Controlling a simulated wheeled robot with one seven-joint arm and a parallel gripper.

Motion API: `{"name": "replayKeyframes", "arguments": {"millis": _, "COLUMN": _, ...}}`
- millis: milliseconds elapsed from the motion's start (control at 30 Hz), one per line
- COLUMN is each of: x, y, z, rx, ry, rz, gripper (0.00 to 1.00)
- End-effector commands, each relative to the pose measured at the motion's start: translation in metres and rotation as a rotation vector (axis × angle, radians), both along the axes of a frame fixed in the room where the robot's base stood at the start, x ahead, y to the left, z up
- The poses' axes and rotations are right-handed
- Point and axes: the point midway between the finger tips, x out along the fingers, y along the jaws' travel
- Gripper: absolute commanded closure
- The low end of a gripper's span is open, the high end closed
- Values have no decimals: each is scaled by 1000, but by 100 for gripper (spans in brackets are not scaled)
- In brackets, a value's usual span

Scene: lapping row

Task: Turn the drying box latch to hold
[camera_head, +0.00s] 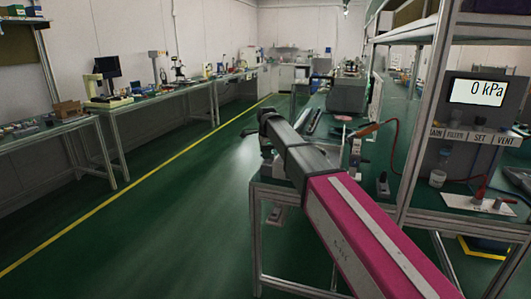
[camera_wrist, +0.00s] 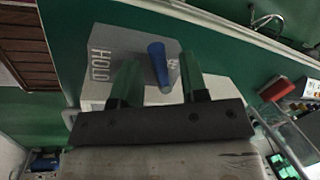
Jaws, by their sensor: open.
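A small marking by the handle is partly hidden and unreadable. My gripper (camera_wrist: 161,66) is open, with one finger on each side of the handle and visible gaps to both. Its end (camera_head: 265,122) shows in the head view by the bench's left side; the latch cannot be made out there.
A red block (camera_wrist: 275,88) and several small items lie right of the box in the wrist view. In the head view, a metal-framed rack (camera_head: 428,110) with a 0 kPa display (camera_head: 477,92) stands at right. The green aisle floor (camera_head: 190,200) at left is clear.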

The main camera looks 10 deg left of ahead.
Motion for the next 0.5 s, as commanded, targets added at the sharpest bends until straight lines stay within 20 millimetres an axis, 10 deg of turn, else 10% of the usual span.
{"name": "replayKeyframes", "arguments": {"millis": 167, "x": 0, "y": 0, "z": 0, "rx": 0, "ry": 0, "rz": 0, "gripper": 99}}
{"name": "replayKeyframes", "arguments": {"millis": 500, "x": -1, "y": 0, "z": 0, "rx": 0, "ry": 0, "rz": 19, "gripper": 100}}
